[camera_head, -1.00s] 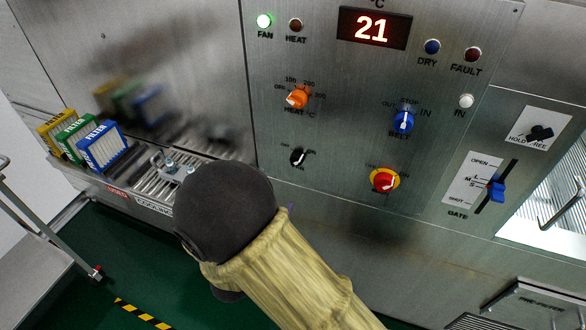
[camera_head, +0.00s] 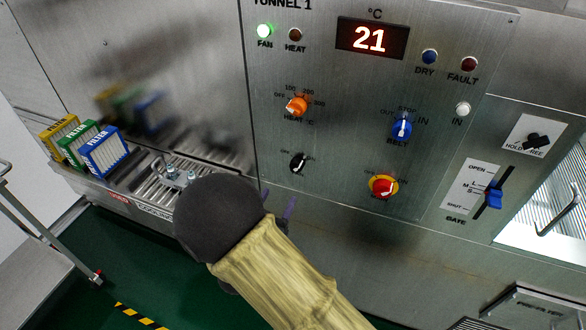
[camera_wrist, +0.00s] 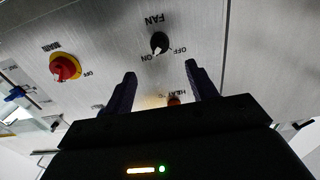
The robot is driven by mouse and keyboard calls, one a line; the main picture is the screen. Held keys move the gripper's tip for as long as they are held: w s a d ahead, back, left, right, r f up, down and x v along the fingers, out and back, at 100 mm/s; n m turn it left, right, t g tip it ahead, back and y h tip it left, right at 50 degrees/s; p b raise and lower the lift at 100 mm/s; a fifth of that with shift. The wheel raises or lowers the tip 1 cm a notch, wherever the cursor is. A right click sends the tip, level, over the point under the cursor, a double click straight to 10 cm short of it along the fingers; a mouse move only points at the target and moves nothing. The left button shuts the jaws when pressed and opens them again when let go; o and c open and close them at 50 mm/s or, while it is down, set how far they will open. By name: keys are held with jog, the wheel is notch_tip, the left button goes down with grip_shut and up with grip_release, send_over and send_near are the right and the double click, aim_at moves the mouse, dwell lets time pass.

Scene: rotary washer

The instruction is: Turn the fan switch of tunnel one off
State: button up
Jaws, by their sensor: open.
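The fan switch of tunnel one is a small black knob (camera_head: 298,163) with a white pointer, low on the steel panel. It also shows in the wrist view (camera_wrist: 160,42), between the labels ON and OFF and beside the word FAN. Its white pointer is towards ON.
An orange heat knob (camera_head: 297,105) sits above the fan switch. A red and yellow main switch (camera_head: 383,187) and a blue belt knob (camera_head: 401,128) are to the right. Filters (camera_head: 104,151) stand on a ledge at left. A blue gate lever (camera_head: 494,197) is further right.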

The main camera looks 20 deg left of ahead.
aim_at(294, 170)
jog(key=w+p, duration=0.1)
jog(key=w, duration=0.2)
jog(key=w+p, duration=0.1)
jog(key=w, duration=0.3)
jog(key=w+d+p, duration=0.1)
jog(key=w, duration=0.3)
jog(key=shift+w, duration=0.2)
jog(key=c, duration=1)
